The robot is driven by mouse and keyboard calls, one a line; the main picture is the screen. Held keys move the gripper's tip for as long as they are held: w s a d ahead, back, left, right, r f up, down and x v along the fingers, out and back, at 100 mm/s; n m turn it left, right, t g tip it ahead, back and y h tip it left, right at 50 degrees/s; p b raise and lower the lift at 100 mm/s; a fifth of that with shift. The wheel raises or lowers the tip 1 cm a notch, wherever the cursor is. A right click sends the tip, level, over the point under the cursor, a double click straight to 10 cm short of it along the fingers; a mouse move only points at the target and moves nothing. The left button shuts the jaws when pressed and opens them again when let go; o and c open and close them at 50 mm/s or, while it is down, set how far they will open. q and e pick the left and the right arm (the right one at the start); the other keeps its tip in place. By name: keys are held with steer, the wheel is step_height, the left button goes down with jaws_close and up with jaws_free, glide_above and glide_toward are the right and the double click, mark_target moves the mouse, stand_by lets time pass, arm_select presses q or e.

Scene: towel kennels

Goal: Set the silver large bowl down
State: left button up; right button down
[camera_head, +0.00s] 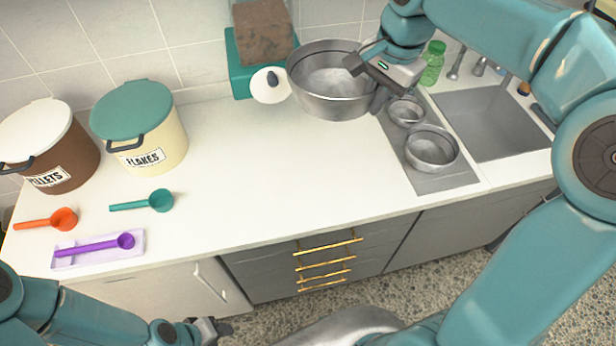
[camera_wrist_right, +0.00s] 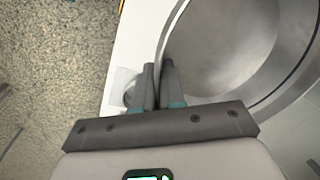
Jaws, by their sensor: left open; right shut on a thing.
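The silver large bowl (camera_head: 322,98) is upright in the head view, in front of the back wall and left of the sink. It looks raised over the counter (camera_head: 260,150), but I cannot tell the gap under it. My right gripper (camera_head: 376,92) is shut on its right rim. In the right wrist view the fingers (camera_wrist_right: 158,80) pinch the rim of the bowl (camera_wrist_right: 225,45), whose inside is empty. My left gripper (camera_head: 212,328) is open and empty, low in front of the counter's front edge.
Two smaller metal bowls (camera_head: 432,148) stand on the drainboard (camera_head: 445,181) beside the sink (camera_head: 490,120). Bins (camera_head: 140,120) and scoops (camera_head: 155,201) occupy the left. The middle counter is clear.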

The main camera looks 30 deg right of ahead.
mark_target(368, 110)
steer(key=f+b, duration=0.2)
steer(key=w+f+b, duration=0.1)
steer(key=f, duration=0.1)
steer(key=shift+b, duration=0.4)
steer(key=f+b, duration=0.2)
steer(key=f, duration=0.5)
steer(key=f+b, duration=0.2)
steer(key=f, duration=0.5)
steer(key=f+b, duration=0.3)
steer(key=f, duration=0.4)
steer(key=shift+s+f, duration=0.25)
steer(key=shift+s, duration=0.1)
step_height(368, 110, down, 5)
steer(key=shift+w+r, duration=0.1)
steer(key=shift+r, duration=0.05)
steer(key=c, duration=1.2)
jaws_free()
